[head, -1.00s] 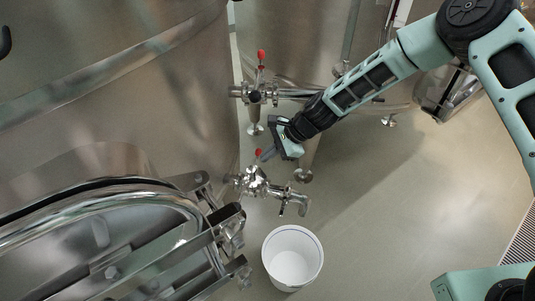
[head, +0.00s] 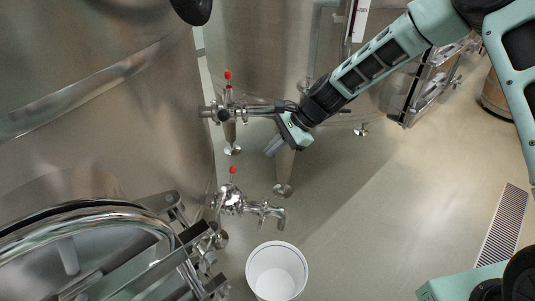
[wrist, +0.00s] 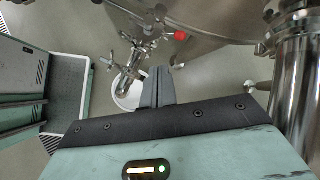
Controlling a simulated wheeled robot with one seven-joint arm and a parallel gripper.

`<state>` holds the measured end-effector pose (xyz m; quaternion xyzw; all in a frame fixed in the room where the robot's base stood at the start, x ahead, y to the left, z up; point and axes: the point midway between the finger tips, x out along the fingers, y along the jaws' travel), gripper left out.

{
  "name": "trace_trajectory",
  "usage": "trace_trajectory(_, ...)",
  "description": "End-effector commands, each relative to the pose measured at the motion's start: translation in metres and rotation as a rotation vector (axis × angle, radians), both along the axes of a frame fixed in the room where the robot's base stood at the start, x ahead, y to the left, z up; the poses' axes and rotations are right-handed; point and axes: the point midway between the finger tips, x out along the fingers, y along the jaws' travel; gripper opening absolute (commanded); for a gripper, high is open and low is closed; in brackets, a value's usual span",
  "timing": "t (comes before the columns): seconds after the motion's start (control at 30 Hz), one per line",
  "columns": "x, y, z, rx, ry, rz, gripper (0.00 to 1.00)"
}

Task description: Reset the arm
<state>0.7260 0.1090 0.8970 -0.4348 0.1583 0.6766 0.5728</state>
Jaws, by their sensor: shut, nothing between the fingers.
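My gripper (head: 273,147) is in front of the steel vats in the head view, a little above and right of the lower valve (head: 232,199) with a red knob. Its fingers are shut and empty, and they also show closed together in the wrist view (wrist: 158,86). The gripper is apart from the lower valve. An upper valve (head: 229,112) with a red knob is to the left of the gripper. The lower valve also shows in the wrist view (wrist: 152,27), beyond the fingertips.
A white bucket (head: 277,270) stands on the floor below the lower valve's spout. A large steel vat (head: 120,110) with an open-looking round hatch (head: 80,245) fills the left. Another vat (head: 265,60) stands behind.

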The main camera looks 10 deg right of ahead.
Motion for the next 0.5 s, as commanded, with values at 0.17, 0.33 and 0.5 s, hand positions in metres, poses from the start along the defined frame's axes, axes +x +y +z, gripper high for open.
trace_trajectory(0.17,0.0,-0.0003,0.0002,0.0,0.0,0.0,0.0)
trace_trajectory(0.33,0.0001,-0.0001,0.0002,0.0,0.0,0.0,0.0)
trace_trajectory(0.5,-0.0074,0.0045,0.0065,-0.014,-0.021,0.042,0.0)
